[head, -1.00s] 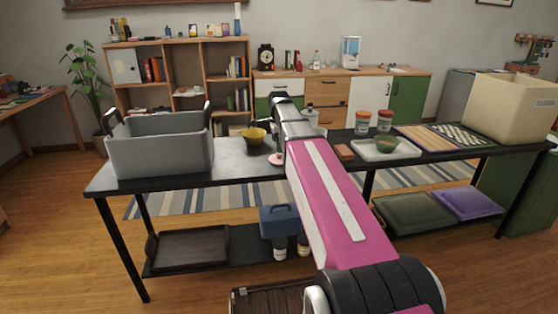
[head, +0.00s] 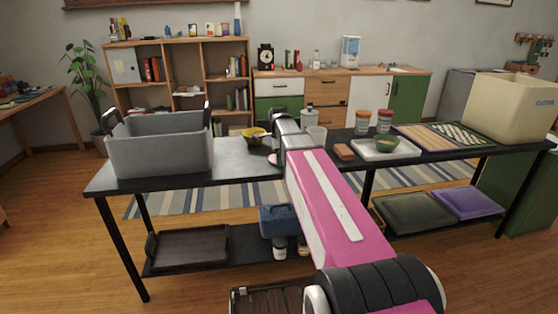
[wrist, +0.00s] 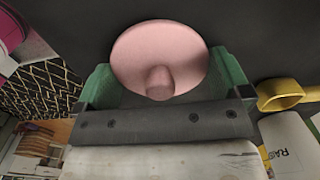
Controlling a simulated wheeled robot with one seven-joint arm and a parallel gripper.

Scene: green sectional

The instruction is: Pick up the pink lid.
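The pink lid (wrist: 160,50) is a round disc with a knob, seen in the wrist view against the dark tabletop. Its knob points towards my gripper (wrist: 163,68). The green fingers stand wide apart, one on each side of the lid, close to its rim; whether they touch it I cannot tell. In the head view a small part of the lid (head: 273,158) shows at the left of my arm, on or just above the black table (head: 235,173). My arm hides the rest of it and most of my gripper.
A grey bin (head: 160,146) fills the table's left end.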

